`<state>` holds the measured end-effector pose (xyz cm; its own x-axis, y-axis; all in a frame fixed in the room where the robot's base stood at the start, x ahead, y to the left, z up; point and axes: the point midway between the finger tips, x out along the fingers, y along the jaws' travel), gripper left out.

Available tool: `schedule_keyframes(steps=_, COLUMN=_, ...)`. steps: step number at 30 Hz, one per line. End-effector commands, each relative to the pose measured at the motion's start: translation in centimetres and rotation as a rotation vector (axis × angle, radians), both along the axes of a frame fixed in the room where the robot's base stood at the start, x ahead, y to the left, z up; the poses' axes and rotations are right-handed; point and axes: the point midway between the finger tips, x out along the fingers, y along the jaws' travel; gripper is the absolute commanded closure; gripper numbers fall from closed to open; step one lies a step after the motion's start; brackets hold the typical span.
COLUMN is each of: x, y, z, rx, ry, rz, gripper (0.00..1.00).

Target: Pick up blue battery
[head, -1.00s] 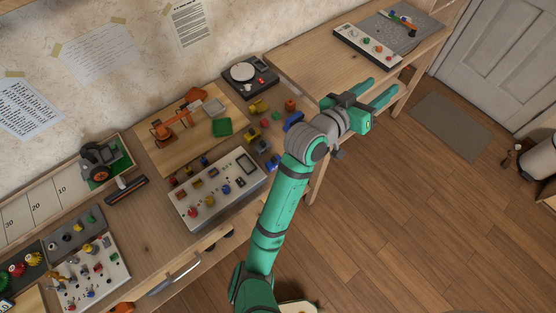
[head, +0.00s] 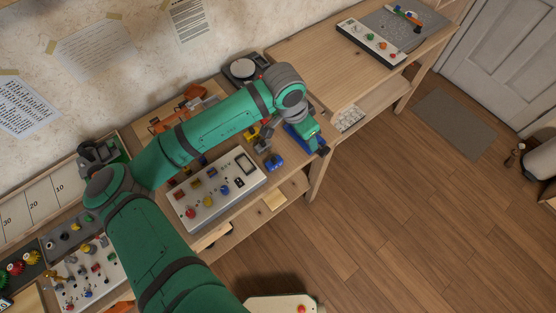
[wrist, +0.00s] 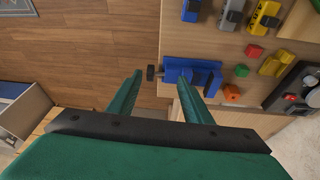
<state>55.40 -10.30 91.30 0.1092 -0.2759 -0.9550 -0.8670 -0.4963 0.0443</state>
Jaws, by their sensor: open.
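My gripper (wrist: 160,80) is open and empty, with its fingers pointing over the table's edge. In the head view my gripper (head: 312,138) is at the right end of the near table. A small blue block with a dark top, which looks like the blue battery (wrist: 191,10), lies at the top edge of the wrist view, beyond the fingertips. It appears in the head view as a blue piece (head: 274,161) left of the gripper. A blue vise-like clamp (wrist: 194,72) with a dark screw knob is close to the right finger, which partly covers it.
Beside the blue block lie a grey block (wrist: 232,14) and a yellow block (wrist: 265,18). Small red, green and orange pieces (wrist: 231,93) sit near the clamp. A control panel (head: 205,215) stands left on the table. Open floor (head: 380,210) lies to the right.

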Motion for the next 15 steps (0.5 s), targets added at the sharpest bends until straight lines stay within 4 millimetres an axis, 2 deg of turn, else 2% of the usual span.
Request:
schedule_keyframes(steps=1, x=-0.1, y=2.6, z=-0.3, rx=0.065, ry=0.020, rz=0.012, gripper=0.55)
schedule_keyframes(steps=3, x=-0.5, y=5.4, z=-0.6, rx=0.140, ry=0.052, rz=0.025, gripper=0.55)
schedule_keyframes(steps=6, x=-1.0, y=8.4, z=-0.8, rx=0.218, ry=0.088, rz=0.041, gripper=0.55)
schedule_keyframes(steps=10, x=-1.5, y=10.4, z=-0.9, rx=0.270, ry=0.115, rz=0.051, gripper=0.55)
schedule_keyframes(steps=15, x=-1.6, y=10.7, z=-2.5, rx=0.280, ry=0.122, rz=0.052, gripper=0.55)
